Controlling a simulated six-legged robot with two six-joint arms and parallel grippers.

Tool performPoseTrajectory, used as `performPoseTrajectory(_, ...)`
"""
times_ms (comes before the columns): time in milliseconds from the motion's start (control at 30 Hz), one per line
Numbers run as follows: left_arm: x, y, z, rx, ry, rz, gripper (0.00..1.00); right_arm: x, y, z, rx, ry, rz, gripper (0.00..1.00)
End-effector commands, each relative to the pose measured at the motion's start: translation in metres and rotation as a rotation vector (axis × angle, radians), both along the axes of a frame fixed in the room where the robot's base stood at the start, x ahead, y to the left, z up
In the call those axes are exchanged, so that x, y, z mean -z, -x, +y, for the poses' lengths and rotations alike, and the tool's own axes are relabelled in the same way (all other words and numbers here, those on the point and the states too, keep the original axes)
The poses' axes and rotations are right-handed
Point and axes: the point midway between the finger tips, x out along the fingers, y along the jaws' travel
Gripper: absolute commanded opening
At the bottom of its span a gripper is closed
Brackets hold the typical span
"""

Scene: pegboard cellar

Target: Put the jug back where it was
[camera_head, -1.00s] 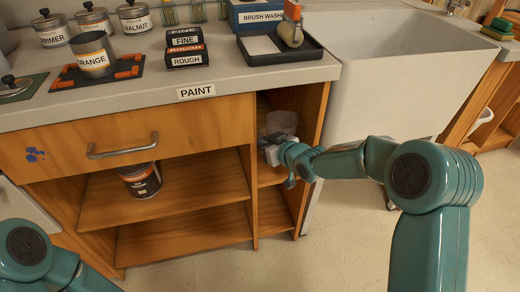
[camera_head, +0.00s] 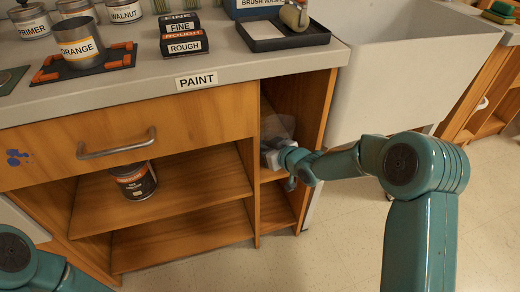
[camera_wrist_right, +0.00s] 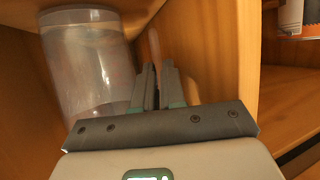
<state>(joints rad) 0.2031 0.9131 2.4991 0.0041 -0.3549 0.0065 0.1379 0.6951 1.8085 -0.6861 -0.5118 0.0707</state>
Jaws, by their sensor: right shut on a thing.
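The jug (camera_head: 281,124) is clear and see-through. It is in the narrow right-hand compartment under the counter and looks slightly tilted. In the right wrist view the jug (camera_wrist_right: 88,62) is left of my fingers, with a slim pinkish upright part, seemingly its handle (camera_wrist_right: 153,48), at the fingertips. My right gripper (camera_head: 268,154) reaches into the compartment from the right. Its fingers (camera_wrist_right: 155,88) are nearly together, shut on the jug by that part. The jug's base is hidden in the head view. My left arm shows at the lower left, but its gripper is out of view.
The compartment's side wall (camera_head: 312,112) is close to the right arm. A can (camera_head: 134,181) stands on the left shelf. The counter above holds a PAINT label (camera_head: 197,81), sanding blocks (camera_head: 183,42), a black tray (camera_head: 284,42) and an ORANGE tin (camera_head: 80,45). A sink (camera_head: 410,70) stands right.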

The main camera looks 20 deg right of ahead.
Motion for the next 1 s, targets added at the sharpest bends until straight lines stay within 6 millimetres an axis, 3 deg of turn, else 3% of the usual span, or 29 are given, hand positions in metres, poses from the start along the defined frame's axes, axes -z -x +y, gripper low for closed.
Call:
performPoseTrajectory(200,0.0,0.0,0.0,0.0,0.0,0.0,1.0,0.002,0.001,-0.002,0.0,-0.001,0.004,0.0)
performPoseTrajectory(233,0.0,0.0,0.0,0.0,0.0,0.0,1.0,0.003,0.001,-0.003,-0.001,-0.001,0.007,0.16)
performPoseTrajectory(300,0.0,0.0,0.0,0.0,0.0,0.0,1.0,0.004,0.001,-0.003,-0.001,-0.001,0.007,0.35)
performPoseTrajectory(700,0.002,-0.001,0.0,0.0,-0.001,-0.004,1.0,0.008,0.002,-0.003,-0.001,0.0,0.007,0.35)
performPoseTrajectory(833,-0.01,0.001,-0.001,0.004,0.0,0.002,1.0,-0.006,0.021,-0.011,0.0,-0.001,0.007,0.35)
performPoseTrajectory(1000,-0.026,0.005,-0.004,0.018,0.004,0.008,1.0,-0.021,0.062,-0.025,0.003,-0.001,0.006,0.35)
